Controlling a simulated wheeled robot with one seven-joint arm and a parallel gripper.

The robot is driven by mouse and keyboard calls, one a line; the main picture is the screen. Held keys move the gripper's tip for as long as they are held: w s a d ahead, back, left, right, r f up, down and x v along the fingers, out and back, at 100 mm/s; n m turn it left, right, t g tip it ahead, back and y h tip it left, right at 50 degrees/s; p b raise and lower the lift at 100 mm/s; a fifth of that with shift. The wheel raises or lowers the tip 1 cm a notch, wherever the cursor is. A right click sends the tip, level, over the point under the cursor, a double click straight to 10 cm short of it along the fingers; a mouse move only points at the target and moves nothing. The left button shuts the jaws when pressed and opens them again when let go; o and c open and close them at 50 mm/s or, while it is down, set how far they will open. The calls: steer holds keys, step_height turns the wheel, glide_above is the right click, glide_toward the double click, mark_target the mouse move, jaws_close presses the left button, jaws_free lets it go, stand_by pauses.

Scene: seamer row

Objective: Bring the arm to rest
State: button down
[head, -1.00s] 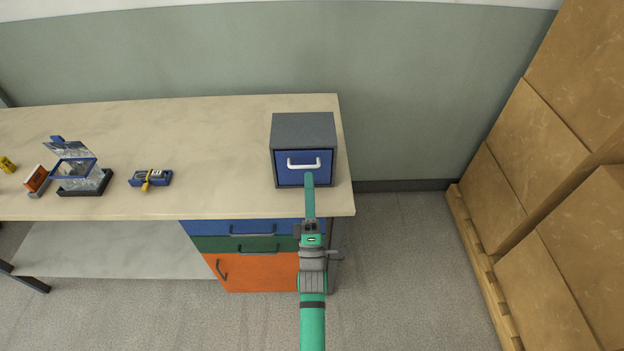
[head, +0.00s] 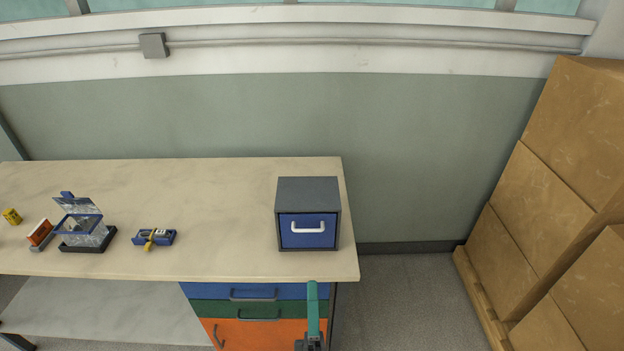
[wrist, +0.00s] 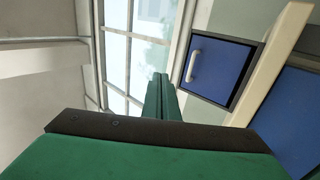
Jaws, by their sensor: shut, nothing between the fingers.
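My gripper (wrist: 158,98) shows in the wrist view with its green fingers together and nothing between them. In the head view my gripper (head: 312,290) reaches up from the bottom edge, in front of the bench drawers and below the bench top's front edge. It is apart from the small grey box with a blue drawer (head: 308,231), which stands at the right end of the bench. That drawer looks shut, and its white handle is free. The same blue drawer (wrist: 217,72) shows tilted at the right in the wrist view.
The bench top (head: 215,215) holds a blue device with a yellow part (head: 155,238), a clear open-lidded box (head: 83,232), an orange item (head: 41,233) and a yellow item (head: 12,216) to the left. Stacked cartons (head: 545,200) stand at the right. Floor between is clear.

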steer(key=s+f+m+g, duration=0.2)
steer(key=s+m, duration=0.4)
steer(key=s, duration=0.4)
steer(key=s+f+m+g, duration=0.3)
steer(key=s+m, duration=0.3)
steer(key=s, duration=0.4)
steer(key=s+f+m+g, duration=0.3)
steer(key=s+m+g, duration=0.2)
steer(key=s, duration=0.6)
steer(key=shift+a+f+m+h, duration=0.25)
steer(key=shift+a+m+h, duration=0.15)
steer(key=shift+m, duration=0.2)
